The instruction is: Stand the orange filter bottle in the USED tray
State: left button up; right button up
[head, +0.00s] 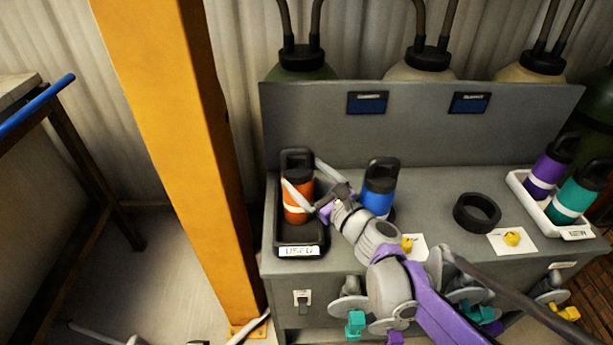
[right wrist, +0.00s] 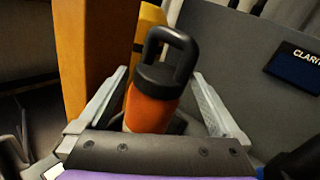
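The orange filter bottle (head: 296,200), with a black cap and loop handle, stands upright in the black USED tray (head: 283,240). It also shows in the right wrist view (right wrist: 150,108). My right gripper (head: 308,183) is open, its fingers on either side of the bottle; the right wrist view shows gaps between fingers and bottle. The bottle's base is hidden in the right wrist view. Parts of my left gripper (head: 168,322) show at the bottom edge of the head view, its pale fingers spread wide apart and empty.
A blue bottle (head: 379,192) stands just right of my right gripper. A black ring (head: 477,212) and yellow pieces on white cards lie farther right. A white tray (head: 529,199) holds purple and teal bottles. A yellow post (head: 180,130) rises left of the grey bench.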

jog(key=p+v, duration=0.1)
jog(key=v, duration=1.1)
jog(key=s+a+f+n+g+h, duration=0.25)
jog(key=s+f+n+g, duration=0.45)
jog(key=s+f+n, duration=0.55)
jog(key=s+d+f+n+g+h, duration=0.3)
jog(key=s+d+f+n+h, duration=0.2)
jog(key=d+n, duration=0.6)
jog(key=s+n+h, duration=0.2)
jog(key=s+n, duration=0.1)
jog(key=shift+s+f, duration=0.35)
jog(key=shift+n+h, duration=0.25)
